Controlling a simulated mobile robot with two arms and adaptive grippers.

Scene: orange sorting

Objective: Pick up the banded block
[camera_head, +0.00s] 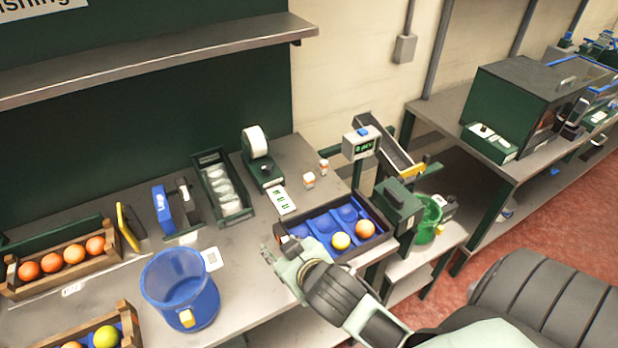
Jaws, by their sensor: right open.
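Two small white blocks with orange markings stand near the back of the workbench: one block (309,180) is a little nearer, and the other block (323,167) is behind it to the right. They are too small for me to tell which is the banded block. My right gripper (273,247) is open at the left front of the blue-lined tray, between it and the blue bucket. It is apart from both blocks, nearer the front of the bench, and no object shows between its fingers. My left gripper is out of view.
A blue bucket (170,287) stands to the left. A label printer (262,165) and a green bin of packets (211,171) are at the back. Wooden crates (66,279) of oranges are at the far left.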

